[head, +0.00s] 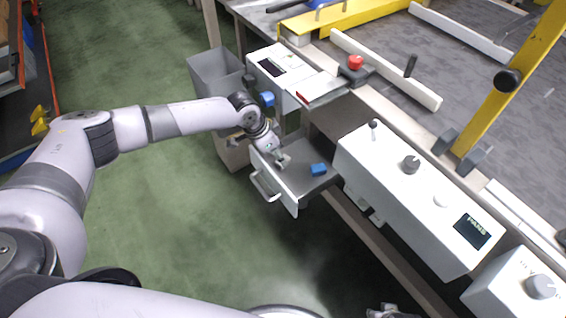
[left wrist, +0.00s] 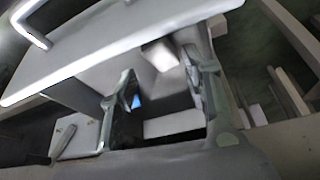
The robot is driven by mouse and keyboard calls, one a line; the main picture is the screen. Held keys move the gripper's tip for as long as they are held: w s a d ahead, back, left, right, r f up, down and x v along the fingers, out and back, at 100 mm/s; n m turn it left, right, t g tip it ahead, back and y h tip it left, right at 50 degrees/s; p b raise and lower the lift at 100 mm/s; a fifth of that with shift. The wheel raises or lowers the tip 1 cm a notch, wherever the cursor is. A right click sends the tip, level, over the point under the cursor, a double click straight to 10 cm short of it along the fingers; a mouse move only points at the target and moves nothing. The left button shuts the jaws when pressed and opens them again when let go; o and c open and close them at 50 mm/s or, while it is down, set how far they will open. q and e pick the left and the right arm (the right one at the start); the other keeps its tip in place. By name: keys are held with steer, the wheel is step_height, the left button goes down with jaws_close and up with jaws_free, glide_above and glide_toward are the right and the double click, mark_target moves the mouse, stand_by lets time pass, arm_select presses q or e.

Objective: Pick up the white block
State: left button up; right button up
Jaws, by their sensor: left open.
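An open drawer (head: 275,190) with a white front and a handle sticks out below the workbench. My left gripper (head: 277,158) is over the drawer, just inside its front, with its fingers pointing down. In the left wrist view, the left gripper (left wrist: 160,88) is open, with its two fingers apart. A pale, bright block-like shape (left wrist: 161,56) shows between and beyond the fingers, apparently the white block; I cannot tell whether a finger touches it. In the head view the fingers largely hide that spot. A blue block (head: 318,169) lies on the drawer floor, right of the gripper.
A grey bin (head: 215,72) stands left of the bench. A white control box (head: 412,200) with knobs and a display is right of the drawer. A red button (head: 355,62) and a white box (head: 283,72) are above it. Part of my right gripper (head: 384,311) shows at the bottom edge.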

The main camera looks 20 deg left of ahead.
arm_select(q)
steer(key=x, duration=0.2)
steer(key=shift+f+b, duration=0.3)
steer(key=shift+f, duration=0.1)
steer(key=shift+w+f, duration=0.15)
steer(key=shift+f, duration=0.2)
arm_select(e)
steer(key=r, duration=0.1)
steer(key=w+r, duration=0.1)
steer(key=r, duration=0.1)
arm_select(q)
steer(key=shift+c, duration=0.4)
steer(key=c, duration=0.7)
arm_select(e)
steer(key=shift+a, duration=0.1)
